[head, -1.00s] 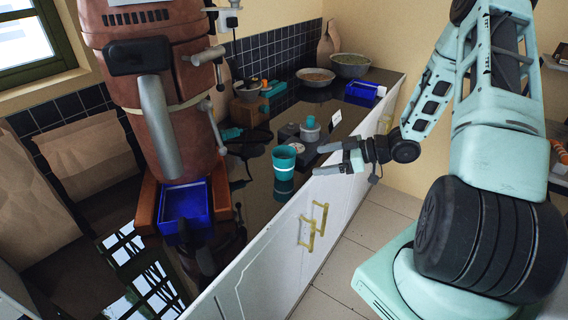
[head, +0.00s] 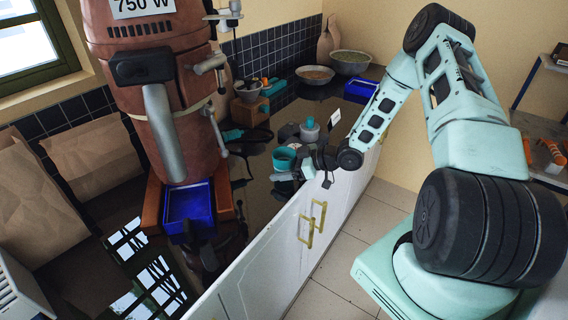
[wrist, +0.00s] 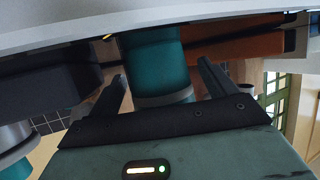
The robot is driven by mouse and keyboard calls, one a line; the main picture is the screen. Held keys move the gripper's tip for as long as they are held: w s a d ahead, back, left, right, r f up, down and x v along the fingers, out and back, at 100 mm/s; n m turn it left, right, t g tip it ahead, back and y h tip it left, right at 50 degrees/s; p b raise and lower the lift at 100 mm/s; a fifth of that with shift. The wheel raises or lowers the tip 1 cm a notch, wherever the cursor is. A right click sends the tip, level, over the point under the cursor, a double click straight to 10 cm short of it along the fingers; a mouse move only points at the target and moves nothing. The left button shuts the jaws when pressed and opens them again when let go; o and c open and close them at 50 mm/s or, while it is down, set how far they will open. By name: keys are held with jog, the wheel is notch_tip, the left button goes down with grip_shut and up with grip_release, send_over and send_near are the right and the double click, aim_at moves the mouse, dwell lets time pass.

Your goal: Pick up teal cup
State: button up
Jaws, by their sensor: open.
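The teal cup (head: 284,158) stands upright on the dark counter near its front edge in the head view. Its lower part is hidden behind my gripper (head: 291,174). In the wrist view the teal cup (wrist: 153,65) lies in the gap between the two black fingers of my gripper (wrist: 162,83). The fingers are spread, with one on each side of the cup, and a gap shows beside it. I cannot tell whether either finger touches it.
A brown roaster (head: 160,95) with a blue tray (head: 188,205) stands left of the cup. A grey device with a teal-topped container (head: 309,130) is close behind it. Bowls (head: 315,75) and a blue box (head: 360,90) sit farther back. White cabinet doors (head: 290,245) drop below the counter edge.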

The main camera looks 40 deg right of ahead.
jog(key=c, duration=1)
jog(key=shift+c, duration=0.2)
